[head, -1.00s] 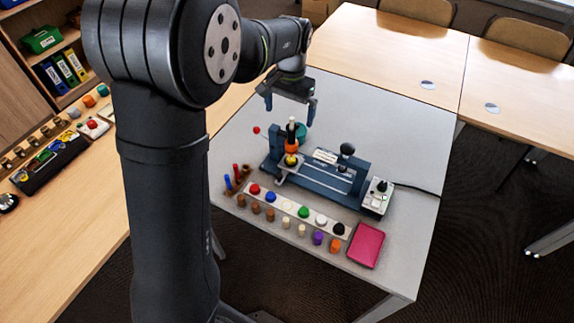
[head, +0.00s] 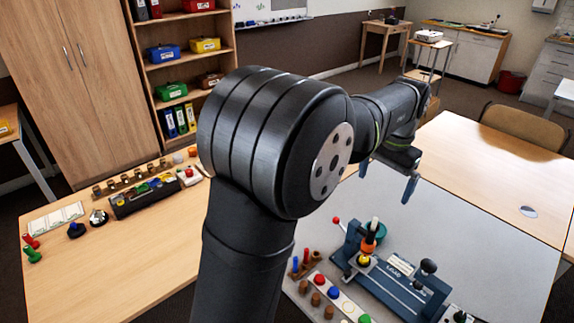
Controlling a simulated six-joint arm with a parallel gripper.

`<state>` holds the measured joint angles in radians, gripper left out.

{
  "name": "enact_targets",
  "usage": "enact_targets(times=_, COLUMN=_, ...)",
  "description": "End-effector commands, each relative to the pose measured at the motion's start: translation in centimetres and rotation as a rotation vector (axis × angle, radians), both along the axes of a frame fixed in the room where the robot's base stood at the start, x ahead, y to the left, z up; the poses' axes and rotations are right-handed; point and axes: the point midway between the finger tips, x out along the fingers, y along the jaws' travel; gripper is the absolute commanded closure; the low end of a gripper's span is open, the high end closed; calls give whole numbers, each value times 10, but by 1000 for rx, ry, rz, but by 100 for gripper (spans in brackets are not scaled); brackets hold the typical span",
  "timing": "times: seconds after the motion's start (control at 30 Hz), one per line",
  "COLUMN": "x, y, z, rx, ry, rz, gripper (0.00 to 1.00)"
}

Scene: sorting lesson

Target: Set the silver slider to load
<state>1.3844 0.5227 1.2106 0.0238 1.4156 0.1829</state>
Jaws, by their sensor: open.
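A blue bench device (head: 407,298) stands on the grey table top, with a pale label plate (head: 402,264) and a black knob (head: 428,266) on its right part. At its left is an upright stack of dark, orange and yellow pieces (head: 365,250). A silver metal piece (head: 349,270) shows low beside that stack. I take it for the slider, but it is small, and I cannot read which marked position it stands at. My gripper (head: 386,182) is open and empty, fingers pointing down, above and behind the device, apart from it.
A rod with a red ball (head: 336,220) sticks out at the device's left. In front are a strip with coloured buttons (head: 340,300), wooden pegs and a small peg rack (head: 306,264). The grey table top behind the device is clear.

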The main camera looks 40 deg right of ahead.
Motion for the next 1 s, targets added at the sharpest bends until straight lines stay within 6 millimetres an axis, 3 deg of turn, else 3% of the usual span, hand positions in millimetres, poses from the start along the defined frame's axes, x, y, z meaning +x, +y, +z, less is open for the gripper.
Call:
enact_targets(times=0.13, x=0, y=0, z=0, rx=0, ry=0, rz=0, gripper=2)
enact_targets(times=0.4, x=0, y=0, z=0, rx=0, ry=0, rz=0, gripper=55)
enact_targets(times=0.57, x=1, y=5, z=-15, rx=2, ry=3, rz=35, gripper=57)
enact_targets(times=0.8, x=4, y=42, z=-93, rx=-5, ry=14, rz=270, gripper=57)
enact_targets(times=1.0, x=4, y=63, z=-128, rx=-14, ry=20, rz=387, gripper=57)
